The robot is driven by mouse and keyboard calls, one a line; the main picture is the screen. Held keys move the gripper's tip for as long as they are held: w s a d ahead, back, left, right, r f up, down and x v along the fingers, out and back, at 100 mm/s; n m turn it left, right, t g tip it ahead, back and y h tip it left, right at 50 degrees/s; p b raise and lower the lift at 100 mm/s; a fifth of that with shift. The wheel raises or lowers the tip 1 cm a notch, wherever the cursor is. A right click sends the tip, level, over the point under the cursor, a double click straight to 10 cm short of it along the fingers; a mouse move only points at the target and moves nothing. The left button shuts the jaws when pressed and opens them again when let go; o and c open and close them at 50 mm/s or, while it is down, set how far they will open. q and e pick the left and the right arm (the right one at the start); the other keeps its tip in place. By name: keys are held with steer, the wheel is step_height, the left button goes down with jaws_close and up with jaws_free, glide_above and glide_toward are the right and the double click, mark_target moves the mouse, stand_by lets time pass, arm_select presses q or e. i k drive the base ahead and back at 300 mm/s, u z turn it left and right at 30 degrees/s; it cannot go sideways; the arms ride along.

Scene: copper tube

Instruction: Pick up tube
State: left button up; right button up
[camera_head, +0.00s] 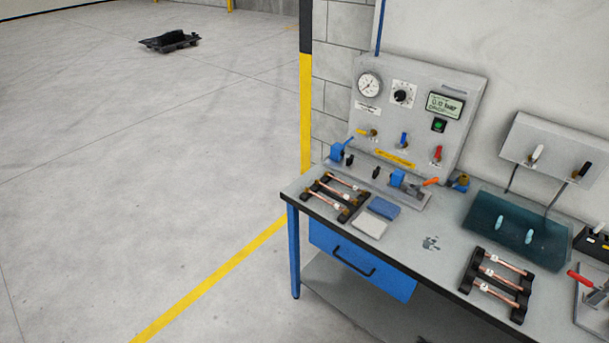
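Several copper tubes lie on the workbench in two black racks. In the left rack (325,202), a copper tube (342,182) lies at the back, with others in front of it. In the right rack (485,281), a copper tube (505,264) lies at the back, another copper tube (500,279) in the middle and a third copper tube (494,293) at the front. The tubes carry small white labels. Neither of my grippers shows in the head view.
The grey workbench (425,250) has a blue drawer (360,262). A test panel (415,115) with gauge and valves stands behind the left rack. Blue and white cloths (370,226), a teal mat (515,228) and a red-handled tool (582,279) lie on the bench. Floor at left is open.

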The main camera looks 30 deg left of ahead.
mark_target(326, 174)
steer(key=u, duration=0.2)
steer(key=i, duration=1.35)
steer(key=z, duration=0.5)
